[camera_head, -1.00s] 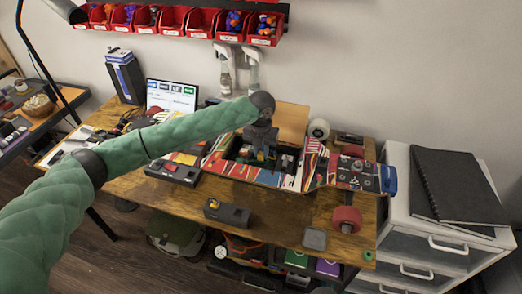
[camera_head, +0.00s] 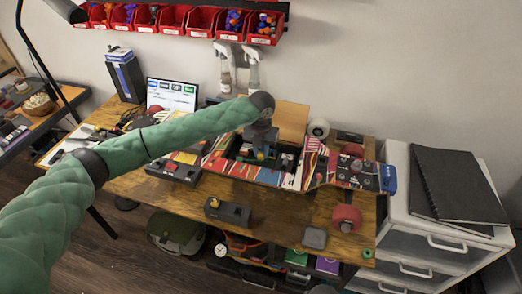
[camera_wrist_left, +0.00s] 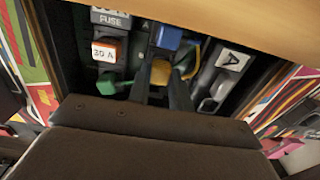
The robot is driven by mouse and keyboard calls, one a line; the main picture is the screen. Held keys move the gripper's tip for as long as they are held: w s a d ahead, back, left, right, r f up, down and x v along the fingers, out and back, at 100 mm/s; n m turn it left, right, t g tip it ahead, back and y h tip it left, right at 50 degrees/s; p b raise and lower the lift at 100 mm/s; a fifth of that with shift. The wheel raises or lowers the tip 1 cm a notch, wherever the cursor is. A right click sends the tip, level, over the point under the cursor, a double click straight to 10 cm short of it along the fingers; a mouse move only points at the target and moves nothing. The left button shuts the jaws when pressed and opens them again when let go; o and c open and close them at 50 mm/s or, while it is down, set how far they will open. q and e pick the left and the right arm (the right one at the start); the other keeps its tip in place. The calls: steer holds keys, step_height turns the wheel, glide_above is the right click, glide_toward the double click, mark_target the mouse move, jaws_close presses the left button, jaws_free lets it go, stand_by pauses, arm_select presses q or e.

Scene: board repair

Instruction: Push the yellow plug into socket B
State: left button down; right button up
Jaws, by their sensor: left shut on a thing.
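My left gripper (camera_head: 263,150) reaches down into the open bay of the skateboard (camera_head: 239,170) on the bench. In the left wrist view its two fingers (camera_wrist_left: 160,92) are shut on the yellow plug (camera_wrist_left: 160,72), which shows between the tips. A yellow lead (camera_wrist_left: 189,59) curves beside it. A blue part (camera_wrist_left: 168,38) sits just beyond the plug. My right gripper is not in view.
In the bay, an orange 30 A fuse (camera_wrist_left: 104,52) and a green part (camera_wrist_left: 112,86) lie left of the fingers. The bay walls are close on both sides. A dark box (camera_head: 227,213) and a grey square (camera_head: 314,238) lie at the bench front.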

arm_select(q)
steer(key=shift+f, duration=0.45)
stand_by(0.9)
steer(key=c, duration=0.9)
jaws_free()
steer(key=shift+r+p, duration=1.4)
steer(key=shift+r, duration=0.3)
steer(key=shift+r+p, duration=2.15)
steer(key=shift+r, duration=0.7)
